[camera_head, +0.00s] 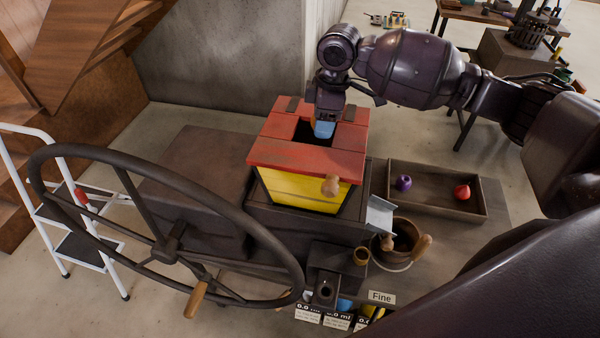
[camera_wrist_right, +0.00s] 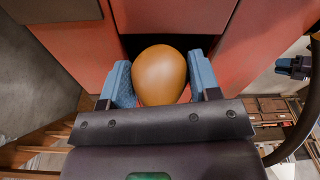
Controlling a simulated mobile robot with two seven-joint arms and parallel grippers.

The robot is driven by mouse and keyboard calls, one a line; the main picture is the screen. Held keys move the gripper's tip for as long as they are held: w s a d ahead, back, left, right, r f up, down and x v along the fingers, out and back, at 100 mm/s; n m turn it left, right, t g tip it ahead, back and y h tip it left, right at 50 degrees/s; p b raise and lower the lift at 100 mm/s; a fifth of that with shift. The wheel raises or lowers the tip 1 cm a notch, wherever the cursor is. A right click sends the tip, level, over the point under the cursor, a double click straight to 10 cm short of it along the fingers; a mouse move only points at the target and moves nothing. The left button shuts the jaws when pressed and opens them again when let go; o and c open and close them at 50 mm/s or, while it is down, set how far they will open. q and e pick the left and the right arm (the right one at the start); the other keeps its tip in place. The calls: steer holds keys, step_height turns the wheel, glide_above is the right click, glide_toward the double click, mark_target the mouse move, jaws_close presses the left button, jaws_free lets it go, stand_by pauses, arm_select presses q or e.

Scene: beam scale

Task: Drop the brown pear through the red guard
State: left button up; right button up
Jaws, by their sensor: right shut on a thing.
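The red guard (camera_head: 310,159) is a red planked top with a dark square opening, on a yellow hopper (camera_head: 305,191). My right gripper (camera_head: 324,130) has blue finger pads and is over the opening. In the right wrist view, my right gripper (camera_wrist_right: 162,85) is shut on the brown pear (camera_wrist_right: 160,75), with a pad on each side. Behind the pear are the dark opening and the red planks of the guard (camera_wrist_right: 85,55). The pear is hidden by the gripper in the head view. My left gripper is not in view.
A wooden tray (camera_head: 437,206) right of the hopper holds a purple fruit (camera_head: 403,183) and a red fruit (camera_head: 462,192). A bucket (camera_head: 404,236) stands by a metal chute (camera_head: 380,215). A large handwheel (camera_head: 165,250) and a white stepladder (camera_head: 60,215) are at the left.

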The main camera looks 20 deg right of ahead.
steer(key=o, duration=1)
steer(key=shift+o, duration=0.2)
steer(key=r, duration=0.7)
steer(key=d+r, duration=0.1)
steer(key=r, duration=0.2)
steer(key=shift+s+r+b, duration=0.3)
steer(key=shift+r+b, duration=0.1)
steer(key=shift+f, duration=0.1)
